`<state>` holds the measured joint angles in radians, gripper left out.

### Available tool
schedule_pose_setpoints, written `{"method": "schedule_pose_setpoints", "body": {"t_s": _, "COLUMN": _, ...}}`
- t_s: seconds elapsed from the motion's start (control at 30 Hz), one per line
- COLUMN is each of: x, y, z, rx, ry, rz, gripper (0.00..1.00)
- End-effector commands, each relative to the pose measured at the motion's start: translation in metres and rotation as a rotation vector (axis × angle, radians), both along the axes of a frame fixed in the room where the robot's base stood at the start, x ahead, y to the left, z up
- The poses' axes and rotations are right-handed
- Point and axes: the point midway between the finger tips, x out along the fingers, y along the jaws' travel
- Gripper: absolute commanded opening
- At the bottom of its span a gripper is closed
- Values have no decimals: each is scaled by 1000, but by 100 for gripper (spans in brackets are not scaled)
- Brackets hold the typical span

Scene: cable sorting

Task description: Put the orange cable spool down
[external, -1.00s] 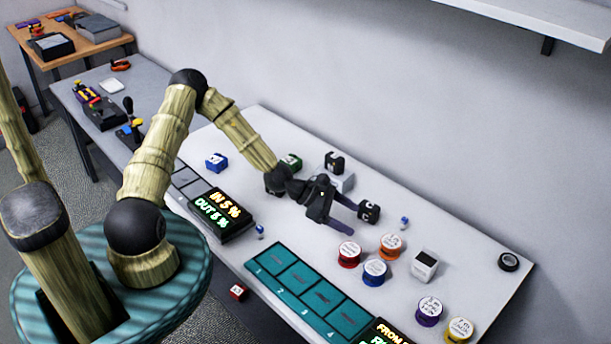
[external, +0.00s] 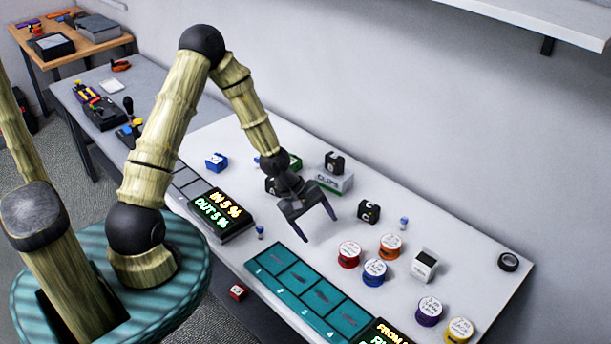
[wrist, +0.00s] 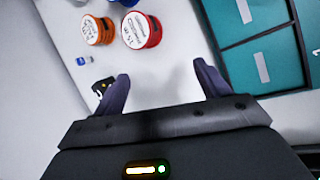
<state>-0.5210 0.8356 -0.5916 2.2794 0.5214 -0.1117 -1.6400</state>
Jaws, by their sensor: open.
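The orange cable spool (external: 390,247) stands on the white table, behind the blue spool and to the right of the red spool. It also shows in the wrist view (wrist: 97,30) at the upper left, left of the red spool (wrist: 141,30). My gripper (external: 321,226) is open and empty above the table, left of the spools. In the wrist view its two fingers (wrist: 160,88) are spread with nothing between them.
A blue spool (external: 375,272) and red spool (external: 349,254) stand close to the orange one. A teal tray with numbered slots (external: 262,262) lies at the front edge. A black block (external: 369,210) and white box (external: 424,264) are nearby. Bare table lies below my gripper.

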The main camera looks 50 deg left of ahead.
Motion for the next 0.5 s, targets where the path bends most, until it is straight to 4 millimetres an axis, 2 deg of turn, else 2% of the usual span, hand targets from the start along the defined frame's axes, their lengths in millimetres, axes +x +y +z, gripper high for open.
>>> {"method": "schedule_pose_setpoints", "body": {"t_s": 0.2, "x": -30, "y": 34, "z": 38, "rx": 322, "ry": -80, "rz": -351, "gripper": 75}}
{"method": "schedule_pose_setpoints", "body": {"t_s": 0.5, "x": -76, "y": 65, "z": 109, "rx": 605, "ry": -151, "rz": -787, "gripper": 75}}
